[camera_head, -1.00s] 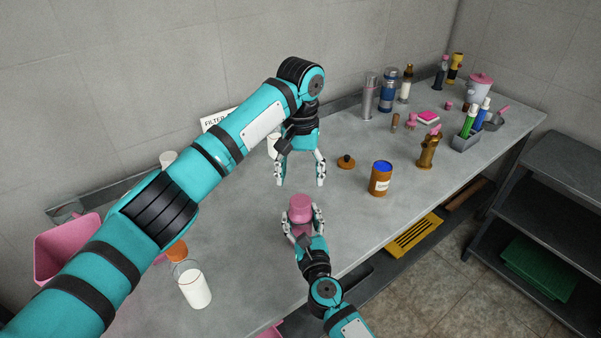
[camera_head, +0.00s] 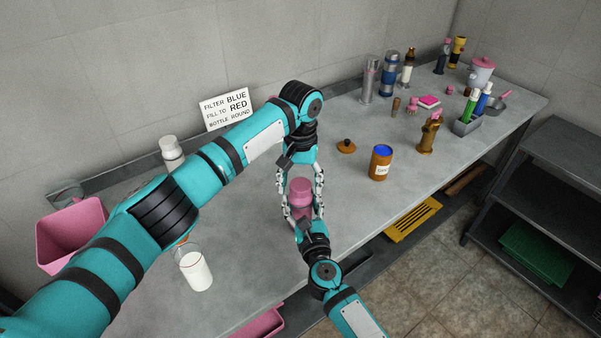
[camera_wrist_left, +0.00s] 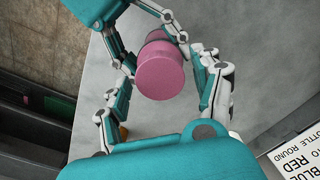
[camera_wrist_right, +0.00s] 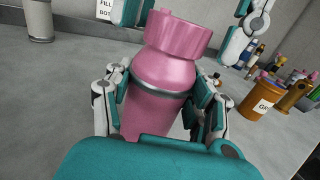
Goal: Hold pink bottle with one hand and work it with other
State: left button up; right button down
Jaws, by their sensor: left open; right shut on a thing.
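The pink bottle (camera_head: 301,195) stands upright on the counter and has a wide ridged pink cap (camera_wrist_right: 178,35). My right gripper (camera_wrist_right: 160,98) is shut on the bottle's body from the front, below the cap. My left gripper (camera_head: 300,190) is open and comes from behind and above, with its fingers on either side of the bottle's top. In the left wrist view the cap (camera_wrist_left: 160,72) sits between the open left fingers, with a gap on both sides. The bottle's lower part is partly hidden by my right gripper.
A brown jar with blue contents (camera_head: 381,163) and a dark-knobbed lid (camera_head: 346,146) stand to the right. A glass of white liquid (camera_head: 195,270) and a pink bin (camera_head: 70,235) are at left. A sign (camera_head: 226,108) leans on the wall. Several bottles crowd the far right end.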

pick_arm(q)
jog(key=shift+f, duration=0.1)
jog(key=c, duration=1.2)
jog(key=m, duration=0.5)
jog(key=o, duration=1.3)
jog(key=shift+o, duration=0.2)
notch_tip(320, 180, up, 12)
